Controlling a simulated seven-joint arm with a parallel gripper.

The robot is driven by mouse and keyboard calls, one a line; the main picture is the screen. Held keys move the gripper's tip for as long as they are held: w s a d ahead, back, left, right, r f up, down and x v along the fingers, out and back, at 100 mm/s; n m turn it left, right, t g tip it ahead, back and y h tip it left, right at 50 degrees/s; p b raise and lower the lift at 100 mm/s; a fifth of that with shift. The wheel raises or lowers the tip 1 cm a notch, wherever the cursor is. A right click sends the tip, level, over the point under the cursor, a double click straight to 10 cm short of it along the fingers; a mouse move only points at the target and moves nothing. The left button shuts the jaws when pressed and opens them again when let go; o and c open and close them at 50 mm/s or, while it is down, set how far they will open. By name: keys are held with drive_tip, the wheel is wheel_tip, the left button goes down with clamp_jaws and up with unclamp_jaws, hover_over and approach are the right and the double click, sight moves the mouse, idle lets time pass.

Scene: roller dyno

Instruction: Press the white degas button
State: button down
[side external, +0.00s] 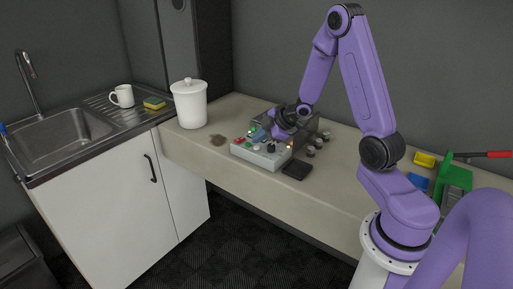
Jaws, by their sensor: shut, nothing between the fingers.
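The light grey control box (262,156) sits on the beige counter, with red, green, blue and dark controls on its top. Its small buttons are hard to tell apart here, and I cannot make out the white degas button. My gripper (277,137) is shut and empty, pointing down close over the back part of the box. I cannot tell whether its fingertips touch a control. My gripper hides part of the box's top.
A dark machine (303,127) stands right behind the box. Several small round metal pieces (312,151) and a black pad (297,169) lie to the right. A white lidded canister (189,104) stands left, by a brown stain (219,140). A green holder (455,180) is far right.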

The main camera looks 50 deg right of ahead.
sight(258, 148)
drive_tip(key=shift+r, duration=2.5)
drive_tip(key=shift+a, duration=0.2)
drive_tip(key=s+a+r+g+h, duration=0.1)
drive_tip(key=s+a+r+g, duration=0.1)
drive_tip(key=s+a, duration=0.5)
drive_tip(key=s+a+r+g, duration=0.1)
drive_tip(key=s+a, duration=0.3)
drive_tip(key=a, duration=0.6)
drive_tip(key=s+a+g, duration=0.1)
drive_tip(key=s+g, duration=0.2)
drive_tip(key=s, duration=0.7)
drive_tip(key=s+a+r+n+g, duration=0.1)
drive_tip(key=s+a+g, duration=0.1)
drive_tip(key=s, duration=0.9)
drive_tip(key=shift+s+a+r+g+h, duration=0.2)
drive_tip(key=shift+g+h, duration=0.1)
drive_tip(key=shift+g, duration=0.1)
